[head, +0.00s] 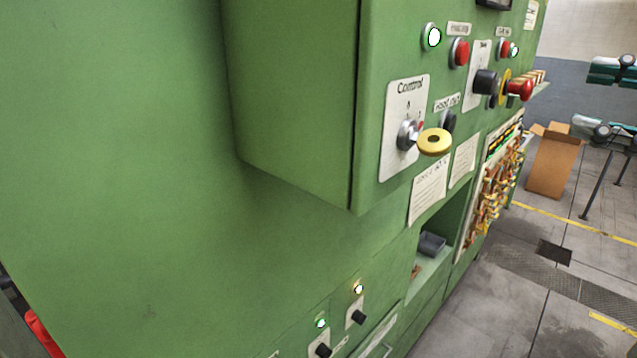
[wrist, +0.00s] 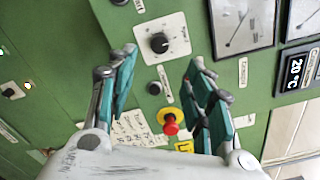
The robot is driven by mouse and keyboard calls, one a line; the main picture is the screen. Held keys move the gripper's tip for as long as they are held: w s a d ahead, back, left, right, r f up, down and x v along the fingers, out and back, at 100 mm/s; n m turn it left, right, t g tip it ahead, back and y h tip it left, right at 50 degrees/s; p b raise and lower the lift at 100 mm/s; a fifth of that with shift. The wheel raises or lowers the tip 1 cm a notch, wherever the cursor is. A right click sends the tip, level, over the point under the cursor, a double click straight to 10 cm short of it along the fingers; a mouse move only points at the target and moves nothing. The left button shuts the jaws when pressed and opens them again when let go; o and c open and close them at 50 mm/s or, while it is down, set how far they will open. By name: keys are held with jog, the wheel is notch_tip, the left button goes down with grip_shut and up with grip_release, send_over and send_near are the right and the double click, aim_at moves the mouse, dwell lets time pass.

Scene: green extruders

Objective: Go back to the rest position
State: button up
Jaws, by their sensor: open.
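My gripper (head: 583,97) shows at the right edge of the head view, its two teal-padded fingers spread apart. In the wrist view my gripper (wrist: 160,65) is open and empty, with the fingers on either side of a gap. Beyond the gap is a green panel with a black knob (wrist: 159,43) on a white plate and a red button (wrist: 170,127) on a yellow ring. I cannot tell whether the fingers touch the panel, but nothing is between them. Most of my arm is out of the head view.
A large green cabinet (head: 130,150) fills the left of the head view, with a protruding control box (head: 295,100). A Control switch (head: 408,135) and a yellow disc (head: 434,142) stick out. A cardboard box (head: 553,160) stands on the grey floor (head: 510,290), which is mostly clear at right.

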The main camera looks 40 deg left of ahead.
jog(key=shift+d, duration=0.4)
jog(key=s+d+f+t+h+b, duration=0.1)
jog(key=s+f+h+b, duration=0.3)
jog(key=f, duration=0.8)
jog(key=d+f+n+t+h+b, duration=0.1)
jog(key=f+b, duration=0.5)
jog(key=f, duration=0.5)
jog(key=s+d+f+h+b, duration=0.1)
jog(key=s+f+h+b, duration=0.3)
jog(key=f, duration=0.8)
jog(key=s+d+f+n+t+h+b, duration=0.1)
jog(key=d+f+b, duration=0.4)
jog(key=f, duration=0.6)
jog(key=s+d+f+n+t+h+b, duration=0.1)
jog(key=d+f+h+b, duration=0.4)
jog(key=f, duration=0.6)
jog(key=s+d+f+n+t+h+b, duration=0.1)
jog(key=s+d+f+n+h+b, duration=0.2)
jog(key=d+f+b, duration=0.3)
notch_tip(320, 180, down, 5)
jog(key=shift+r+n+b, duration=0.1)
jog(key=shift+n+b, duration=0.4)
jog(key=shift+b, duration=0.55)
